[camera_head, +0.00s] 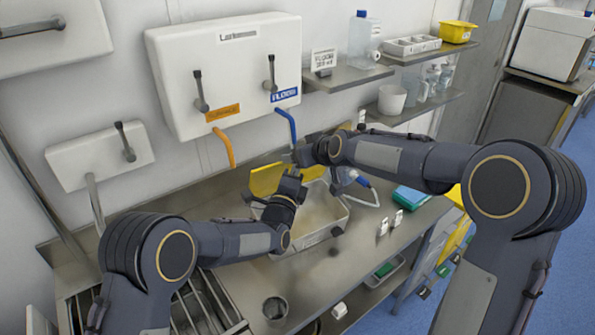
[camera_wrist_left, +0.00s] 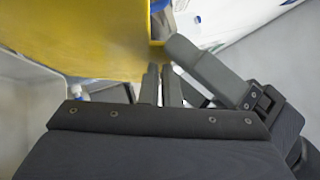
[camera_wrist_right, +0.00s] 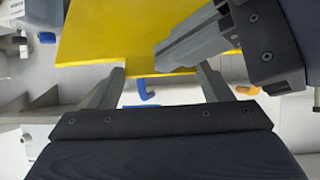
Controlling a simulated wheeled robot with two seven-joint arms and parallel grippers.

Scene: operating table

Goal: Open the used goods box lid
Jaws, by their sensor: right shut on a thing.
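The used goods box (camera_head: 313,240) is a pale open-topped bin on the steel counter. Its yellow lid (camera_head: 265,179) stands tilted up at the back, partly hidden by my arms. The yellow lid fills the upper left of the left wrist view (camera_wrist_left: 85,35) and the top of the right wrist view (camera_wrist_right: 125,30). My right gripper (camera_wrist_right: 162,72) is shut on the yellow lid, fingers spread across its edge. My left gripper (camera_wrist_left: 161,68) has its fingers nearly together, beside the lid and close to the right gripper, holding nothing visible.
A wall unit (camera_head: 228,70) with orange and blue hoses hangs behind the box. A shelf (camera_head: 345,75) holds a bottle and trays. A teal pack (camera_head: 410,197) lies right of the box. A metal cup (camera_head: 275,309) stands at the front. The counter between is mostly clear.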

